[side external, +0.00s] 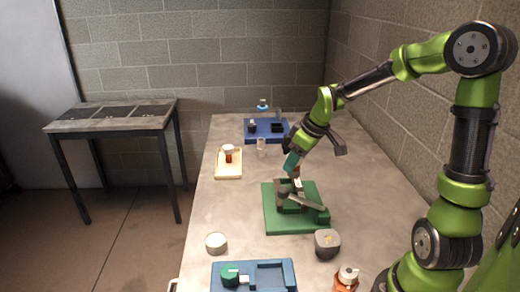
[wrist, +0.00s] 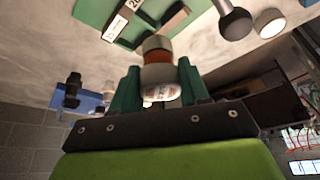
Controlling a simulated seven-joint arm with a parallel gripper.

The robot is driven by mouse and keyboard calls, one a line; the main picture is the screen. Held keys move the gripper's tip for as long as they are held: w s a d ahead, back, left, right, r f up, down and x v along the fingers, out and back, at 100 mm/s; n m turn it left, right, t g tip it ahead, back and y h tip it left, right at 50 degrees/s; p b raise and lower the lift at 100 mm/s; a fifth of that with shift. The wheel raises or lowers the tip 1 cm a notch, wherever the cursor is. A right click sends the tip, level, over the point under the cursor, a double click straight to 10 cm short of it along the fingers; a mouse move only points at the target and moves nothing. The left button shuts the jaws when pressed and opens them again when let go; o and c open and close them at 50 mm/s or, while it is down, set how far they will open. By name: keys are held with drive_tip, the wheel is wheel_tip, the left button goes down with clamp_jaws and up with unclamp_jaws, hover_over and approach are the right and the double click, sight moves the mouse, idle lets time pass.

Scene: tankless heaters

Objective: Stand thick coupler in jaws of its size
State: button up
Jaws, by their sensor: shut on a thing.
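My gripper (wrist: 160,88) is shut on a short grey and orange-brown cylinder, which I take to be the thick coupler (wrist: 160,73). Printing shows on its near end. In the side view my gripper (side external: 293,164) points down over the green base (side external: 272,220), with the coupler just below its teal fingers. The green base carries a jaw fixture (side external: 302,201) with a grey bar and a dark round knob. In the wrist view the base (wrist: 95,12) shows at the top, with a white size label. Whether the coupler touches the jaws I cannot tell.
A blue base (side external: 253,276) with a green knob lies in front, another blue base (side external: 265,131) at the back. A cream tray (side external: 228,172) with a small bottle is at left. A white round piece (side external: 216,243), a grey block (side external: 327,243) and an orange bottle (side external: 346,278) stand nearby.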

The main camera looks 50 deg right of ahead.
drive_tip(key=shift+a+n, duration=0.4)
drive_tip(key=shift+a, duration=0.05)
drive_tip(key=shift+s+f+y, duration=0.1)
drive_tip(key=shift+y, duration=0.2)
wheel_tip(320, 180, down, 10)
drive_tip(key=shift+r, duration=0.1)
drive_tip(key=o, duration=1)
drive_tip(key=shift+c, duration=0.2)
